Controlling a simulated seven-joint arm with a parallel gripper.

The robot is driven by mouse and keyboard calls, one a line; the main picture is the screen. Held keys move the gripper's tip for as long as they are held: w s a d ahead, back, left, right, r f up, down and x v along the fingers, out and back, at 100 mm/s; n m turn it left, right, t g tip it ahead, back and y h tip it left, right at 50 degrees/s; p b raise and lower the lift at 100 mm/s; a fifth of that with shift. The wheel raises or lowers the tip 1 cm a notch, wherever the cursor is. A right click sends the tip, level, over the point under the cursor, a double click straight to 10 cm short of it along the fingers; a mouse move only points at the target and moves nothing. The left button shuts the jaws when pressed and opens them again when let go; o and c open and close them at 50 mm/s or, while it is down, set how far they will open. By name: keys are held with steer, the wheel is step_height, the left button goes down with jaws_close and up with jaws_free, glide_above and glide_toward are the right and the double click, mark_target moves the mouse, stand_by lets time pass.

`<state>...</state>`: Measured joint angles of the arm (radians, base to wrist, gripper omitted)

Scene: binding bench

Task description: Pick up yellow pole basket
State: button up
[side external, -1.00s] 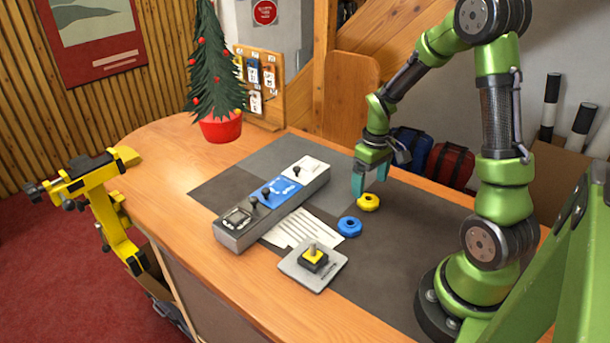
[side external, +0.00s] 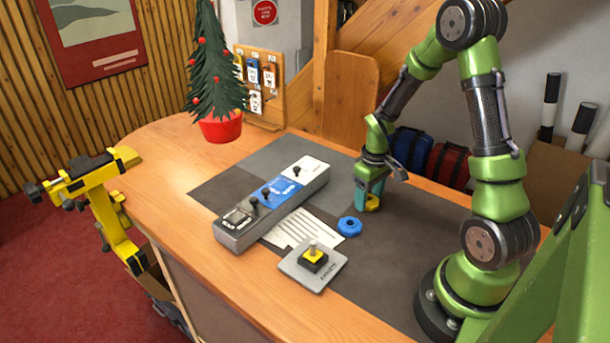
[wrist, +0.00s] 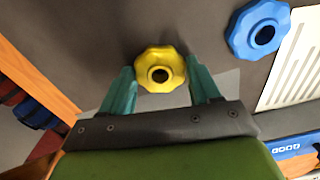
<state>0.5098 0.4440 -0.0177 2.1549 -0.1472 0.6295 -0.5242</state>
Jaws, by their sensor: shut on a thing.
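The yellow pole basket (side external: 373,204) is a small scalloped ring with a dark central hole. It is on the dark mat, at the tips of my gripper (side external: 368,203). In the wrist view the yellow basket (wrist: 161,54) sits between the two teal fingers of my gripper (wrist: 160,76), one on each side. My gripper is shut on it, and the fingers hide part of it in the side view. I see no clear gap between the basket and the mat.
A similar blue basket (side external: 349,227) lies on the mat close by, left and nearer the camera. The mat's right side is clear.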

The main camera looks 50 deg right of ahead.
steer(key=r, duration=0.9)
steer(key=shift+w+a+r, duration=0.25)
steer(key=shift+a+r, duration=0.05)
steer(key=shift+a, duration=0.05)
step_height(320, 180, up, 4)
steer(key=n, duration=0.6)
glide_above(314, 242)
steer(key=shift+w+a+f, duration=0.15)
steer(key=shift+w+f, duration=0.05)
steer(key=shift+s+f, duration=0.25)
steer(key=shift+f, duration=2.35)
